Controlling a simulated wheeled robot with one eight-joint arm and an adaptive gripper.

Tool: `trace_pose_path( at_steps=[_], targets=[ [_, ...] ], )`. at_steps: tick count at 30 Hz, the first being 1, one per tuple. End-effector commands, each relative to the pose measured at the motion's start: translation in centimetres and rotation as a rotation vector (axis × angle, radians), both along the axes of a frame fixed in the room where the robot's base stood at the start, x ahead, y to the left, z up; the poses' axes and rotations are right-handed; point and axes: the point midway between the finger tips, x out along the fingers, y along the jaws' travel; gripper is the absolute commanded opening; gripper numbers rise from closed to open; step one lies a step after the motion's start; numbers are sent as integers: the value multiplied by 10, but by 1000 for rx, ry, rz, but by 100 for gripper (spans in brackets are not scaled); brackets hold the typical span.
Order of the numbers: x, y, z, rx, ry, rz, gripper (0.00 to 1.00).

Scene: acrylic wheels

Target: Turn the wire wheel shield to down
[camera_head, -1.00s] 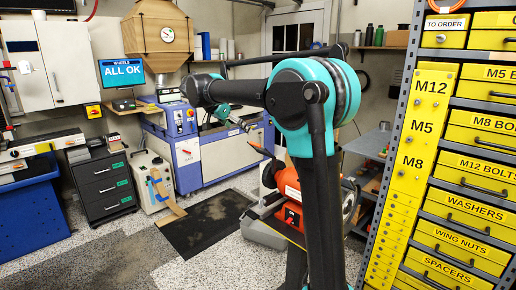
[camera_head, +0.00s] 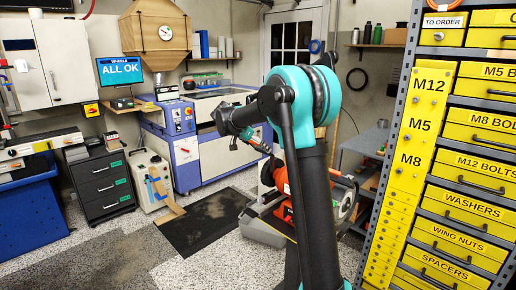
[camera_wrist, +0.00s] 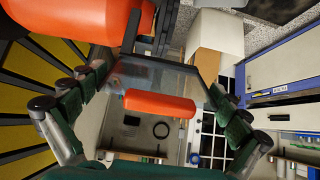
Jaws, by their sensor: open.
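The orange bench grinder (camera_head: 282,180) stands behind my arm in the head view, its right-hand wheel (camera_head: 347,204) showing beside the arm. In the wrist view its orange body (camera_wrist: 70,20) fills the upper left. A clear shield (camera_wrist: 165,78) with an orange bar (camera_wrist: 160,103) along its edge is between my fingers in that view; I cannot tell its exact tilt. My gripper (camera_wrist: 157,84) is open, with a finger on each side of the shield and visible gaps.
A yellow drawer rack (camera_head: 400,190) stands close on the right of my arm. A blue and white machine (camera_head: 205,155) is behind. A dark mat (camera_head: 205,222) and open floor lie to the left. A grey shelf table (camera_head: 368,142) is behind the grinder.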

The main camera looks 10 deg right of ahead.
Motion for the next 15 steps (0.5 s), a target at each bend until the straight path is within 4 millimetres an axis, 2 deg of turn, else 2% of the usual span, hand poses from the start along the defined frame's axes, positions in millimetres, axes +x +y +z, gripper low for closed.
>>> trace_pose_path(
  at_steps=[10, 15],
  targets=[
    [2, -2, -3, 0, -1, 1, 99],
    [1, -1, -2, 0, -1, 1, 78]
  ],
)
